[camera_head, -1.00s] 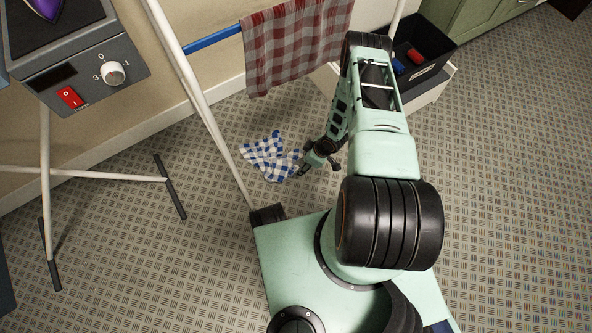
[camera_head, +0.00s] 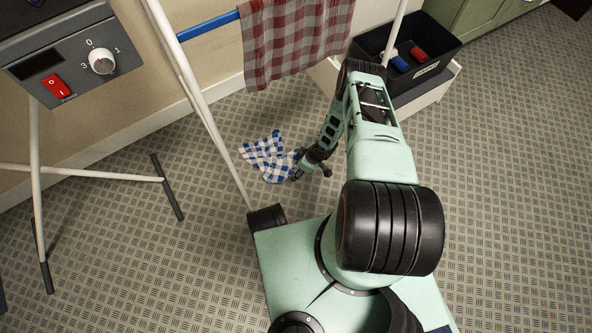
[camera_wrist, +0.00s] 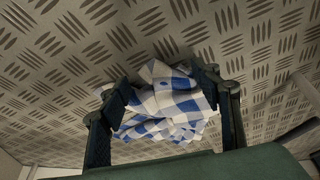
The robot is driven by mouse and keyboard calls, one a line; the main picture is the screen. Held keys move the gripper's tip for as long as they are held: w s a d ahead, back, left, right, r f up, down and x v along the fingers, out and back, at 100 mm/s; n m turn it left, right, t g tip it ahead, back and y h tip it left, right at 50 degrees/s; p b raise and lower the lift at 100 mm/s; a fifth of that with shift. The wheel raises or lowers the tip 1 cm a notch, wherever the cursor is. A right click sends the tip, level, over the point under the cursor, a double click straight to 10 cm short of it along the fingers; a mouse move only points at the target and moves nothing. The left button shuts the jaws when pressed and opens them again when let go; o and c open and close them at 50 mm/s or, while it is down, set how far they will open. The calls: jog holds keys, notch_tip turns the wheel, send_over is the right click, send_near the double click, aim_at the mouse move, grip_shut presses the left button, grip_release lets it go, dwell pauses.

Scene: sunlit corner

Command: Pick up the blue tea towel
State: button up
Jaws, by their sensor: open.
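The blue tea towel (camera_head: 268,157) is blue-and-white checked and lies crumpled on the patterned floor. My gripper (camera_head: 311,172) is low, at the towel's right edge in the head view. In the wrist view the towel (camera_wrist: 167,108) shows between my two dark fingers, with the gripper (camera_wrist: 160,90) open around it. The fingers stand apart on either side of the cloth. I cannot tell whether either finger touches it.
A red-checked cloth (camera_head: 296,38) hangs from a blue rail (camera_head: 211,38) on a white-legged rack. A black bin (camera_head: 440,62) holds red and blue items at the upper right. A grey control box (camera_head: 72,68) is at upper left. Floor to the right is clear.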

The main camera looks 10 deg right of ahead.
jog(key=shift+x, duration=0.9)
jog(key=shift+c, duration=1.2)
jog(key=shift+a, duration=0.1)
jog(key=shift+c, duration=1.3)
jog(key=shift+s, duration=0.1)
jog(key=c, duration=0.4)
jog(key=shift+c, duration=0.3)
jog(key=shift+r, duration=0.1)
notch_tip(320, 180, up, 12)
jog(key=p, duration=0.9)
grip_shut()
